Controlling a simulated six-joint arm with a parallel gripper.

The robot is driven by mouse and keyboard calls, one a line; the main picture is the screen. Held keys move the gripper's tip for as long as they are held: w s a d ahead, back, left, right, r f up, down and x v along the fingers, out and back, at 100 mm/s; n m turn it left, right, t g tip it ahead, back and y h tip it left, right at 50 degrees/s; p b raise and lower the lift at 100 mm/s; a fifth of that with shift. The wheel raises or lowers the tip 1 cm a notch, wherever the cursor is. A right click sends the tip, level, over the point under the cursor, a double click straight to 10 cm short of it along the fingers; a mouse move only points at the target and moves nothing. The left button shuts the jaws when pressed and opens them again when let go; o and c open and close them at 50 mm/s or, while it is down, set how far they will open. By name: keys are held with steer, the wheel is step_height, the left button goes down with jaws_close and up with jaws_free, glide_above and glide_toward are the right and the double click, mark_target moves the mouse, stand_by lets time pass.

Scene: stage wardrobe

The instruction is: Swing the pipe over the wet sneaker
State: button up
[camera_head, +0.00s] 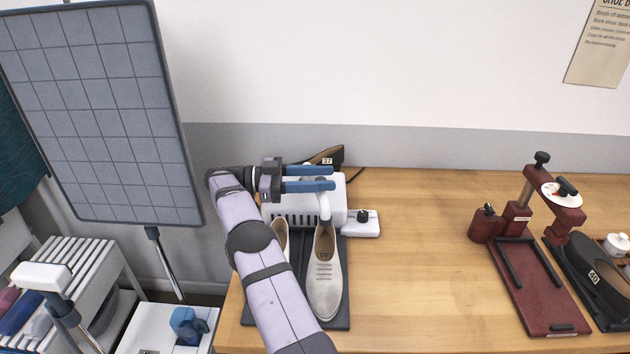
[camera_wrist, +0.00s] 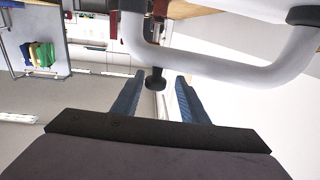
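A white dryer box (camera_head: 335,196) stands at the back left of the wooden table. Its pale pipe (camera_head: 324,207) comes down to the heel opening of a cream lace-up shoe (camera_head: 324,285) on a dark tray (camera_head: 343,300). A second cream shoe (camera_head: 281,235) lies to its left, mostly hidden by my arm. I cannot tell which is wet. My gripper (camera_head: 332,178) is open over the box, its blue fingers at the pipe's top. In the wrist view a bent grey pipe (camera_wrist: 215,73) crosses above the fingers, and a black knob (camera_wrist: 155,79) shows between the fingertips (camera_wrist: 157,80).
A white switch block (camera_head: 362,224) with a black knob sits right of the box. A dark shoe (camera_head: 328,155) tagged 37 is behind it. A red stand (camera_head: 540,285) and black shoe (camera_head: 603,283) are at right. The table middle is clear. A gridded panel (camera_head: 105,110) stands left.

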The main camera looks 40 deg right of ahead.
steer(key=shift+v, duration=0.8)
